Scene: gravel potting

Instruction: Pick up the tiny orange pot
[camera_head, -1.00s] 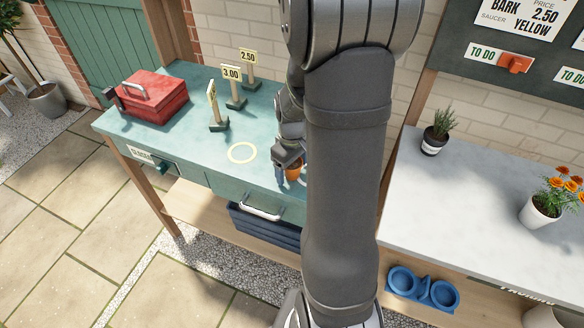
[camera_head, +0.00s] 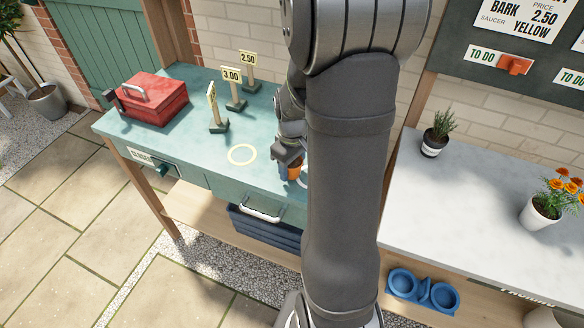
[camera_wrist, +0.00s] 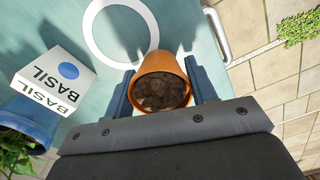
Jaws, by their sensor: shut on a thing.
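The tiny orange pot (camera_wrist: 161,84) holds dark soil and sits between the two fingers of my gripper (camera_wrist: 162,88) in the wrist view. The fingers are shut on the pot from both sides. In the head view my gripper (camera_head: 290,172) is over the front part of the teal bench, with a bit of the orange pot (camera_head: 294,172) showing. My arm hides part of that area. I cannot tell whether the pot is clear of the bench top.
A white ring (camera_wrist: 88,32) is marked on the bench beside the pot. A white BASIL box (camera_wrist: 53,78) and a blue pot (camera_wrist: 28,118) with a plant stand to the left.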

